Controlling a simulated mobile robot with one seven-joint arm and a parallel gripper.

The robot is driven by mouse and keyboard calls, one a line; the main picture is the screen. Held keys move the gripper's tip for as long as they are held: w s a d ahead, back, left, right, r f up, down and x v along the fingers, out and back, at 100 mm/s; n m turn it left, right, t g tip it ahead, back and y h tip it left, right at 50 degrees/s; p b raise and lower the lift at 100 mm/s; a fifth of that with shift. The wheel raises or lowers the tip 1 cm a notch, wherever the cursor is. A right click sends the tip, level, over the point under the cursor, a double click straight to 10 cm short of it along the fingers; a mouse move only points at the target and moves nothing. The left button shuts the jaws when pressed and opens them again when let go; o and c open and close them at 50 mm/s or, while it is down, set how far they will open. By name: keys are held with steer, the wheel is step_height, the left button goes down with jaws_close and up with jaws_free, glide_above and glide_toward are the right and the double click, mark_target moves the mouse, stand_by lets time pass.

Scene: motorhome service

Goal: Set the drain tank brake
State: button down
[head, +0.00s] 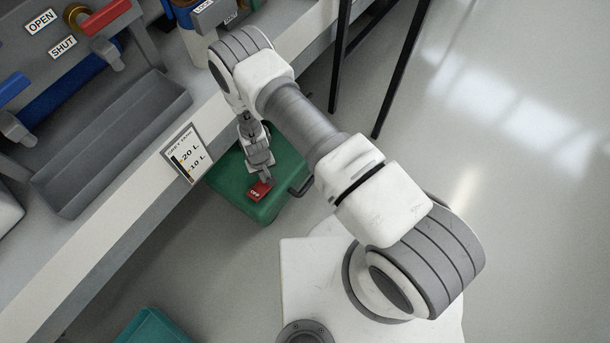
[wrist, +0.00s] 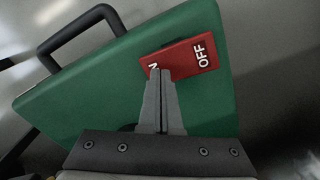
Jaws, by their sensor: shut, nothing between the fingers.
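The green drain tank (head: 230,190) stands on the floor beside the bench; it also fills much of the wrist view (wrist: 90,95). Its brake is a red rocker (head: 258,191) on its top, marked OFF at one end. In the wrist view the red rocker (wrist: 200,56) shows OFF at the right and part of ON at the left, the rest covered by my fingers. My gripper (head: 264,174) is shut and empty. In the wrist view its fingertips (wrist: 161,74) overlap the ON end of the rocker; I cannot tell whether they touch it.
The tank has a dark handle (wrist: 72,32) at one side. A bench edge with a level label (head: 187,153) overhangs close to the tank. A grey trough (head: 110,140) and valves with OPEN and SHUT labels (head: 62,47) sit above. Black legs (head: 400,80) stand behind. The floor at right is clear.

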step_height(320, 180, up, 6)
steer(key=p, duration=0.3)
stand_by(0.3)
steer(key=shift+r, duration=0.1)
stand_by(0.3)
